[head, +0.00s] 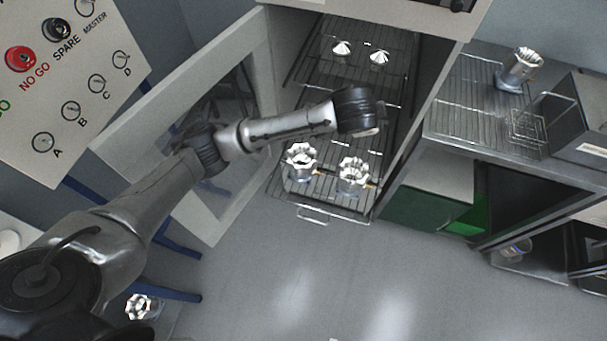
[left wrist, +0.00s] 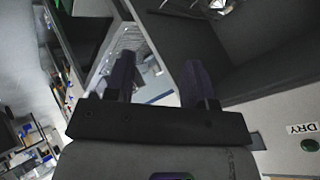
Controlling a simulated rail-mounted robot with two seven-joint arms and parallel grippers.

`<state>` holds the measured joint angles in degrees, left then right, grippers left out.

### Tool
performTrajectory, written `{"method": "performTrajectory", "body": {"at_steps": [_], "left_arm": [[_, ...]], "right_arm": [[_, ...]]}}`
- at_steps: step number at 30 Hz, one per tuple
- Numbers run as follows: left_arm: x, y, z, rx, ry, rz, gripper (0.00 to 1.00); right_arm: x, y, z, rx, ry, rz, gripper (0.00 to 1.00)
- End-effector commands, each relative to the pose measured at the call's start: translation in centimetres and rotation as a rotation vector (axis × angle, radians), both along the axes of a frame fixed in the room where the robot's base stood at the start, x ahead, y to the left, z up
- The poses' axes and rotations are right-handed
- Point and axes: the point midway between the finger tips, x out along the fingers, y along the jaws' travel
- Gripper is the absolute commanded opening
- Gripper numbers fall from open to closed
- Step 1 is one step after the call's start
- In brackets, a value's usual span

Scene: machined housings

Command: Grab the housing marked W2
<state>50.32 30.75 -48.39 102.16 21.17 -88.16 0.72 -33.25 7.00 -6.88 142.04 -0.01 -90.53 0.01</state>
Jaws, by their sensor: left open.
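Two silver lobed housings stand side by side on the pulled-out wire rack of the open cabinet in the head view: a left one (head: 302,162) and a right one (head: 353,176). Another housing (head: 520,68) stands on the wire shelf at the right, and one (head: 139,306) is at the lower left. No W2 mark is readable on any. My left arm reaches over the rack, its wrist just beyond the two housings; its fingertips are hidden there. In the left wrist view my left gripper (left wrist: 158,76) is open with nothing between its fingers. My right gripper is not in view.
The cabinet's door (head: 190,140) stands open at the left, beneath my arm. Two small cone-shaped parts (head: 342,48) (head: 379,57) sit deeper on the rack. A labelled panel (head: 65,80) is at upper left. A grey box (head: 575,120) is on the right shelf. Floor in front is clear.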

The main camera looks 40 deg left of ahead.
Motion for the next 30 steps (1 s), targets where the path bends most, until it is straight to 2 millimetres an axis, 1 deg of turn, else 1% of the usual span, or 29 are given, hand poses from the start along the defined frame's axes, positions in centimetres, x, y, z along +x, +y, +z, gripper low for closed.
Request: {"method": "performTrajectory", "body": {"at_steps": [1, 2, 3, 5, 6, 9, 12, 15, 20, 26, 30], "left_arm": [[1.5, 2.5, -3.5, 0.035, 0.077, 0.045, 0.50], [1.9, 3.8, -5.2, 0.044, 0.131, 0.070, 0.50], [2.2, 5.6, -7.5, 0.050, 0.203, 0.109, 0.50], [1.9, 8.3, -11.2, 0.045, 0.317, 0.174, 0.50], [1.2, 10.0, -13.8, 0.037, 0.395, 0.220, 0.50], [-0.4, 13.3, -18.8, -0.016, 0.545, 0.336, 0.50], [-1.5, 15.3, -21.8, -0.102, 0.642, 0.445, 0.50], [-1.9, 15.9, -22.9, -0.219, 0.690, 0.530, 0.50], [-1.8, 14.5, -23.1, -0.343, 0.707, 0.570, 0.50], [-1.7, 14.4, -24.0, -0.356, 0.693, 0.597, 0.50], [-1.7, 14.4, -25.3, -0.356, 0.693, 0.596, 0.50]], "right_arm": [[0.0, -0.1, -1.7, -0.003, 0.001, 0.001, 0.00], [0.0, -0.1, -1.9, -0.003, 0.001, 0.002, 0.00], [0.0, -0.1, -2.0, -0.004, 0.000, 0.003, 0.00], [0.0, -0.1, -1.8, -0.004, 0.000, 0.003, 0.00], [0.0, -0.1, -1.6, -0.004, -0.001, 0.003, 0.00], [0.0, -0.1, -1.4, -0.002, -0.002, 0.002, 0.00], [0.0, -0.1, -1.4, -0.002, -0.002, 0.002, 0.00], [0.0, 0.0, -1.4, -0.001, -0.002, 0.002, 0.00], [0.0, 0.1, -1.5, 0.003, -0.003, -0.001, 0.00], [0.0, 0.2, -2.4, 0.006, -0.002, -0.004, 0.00], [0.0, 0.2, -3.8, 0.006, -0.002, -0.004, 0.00]]}}
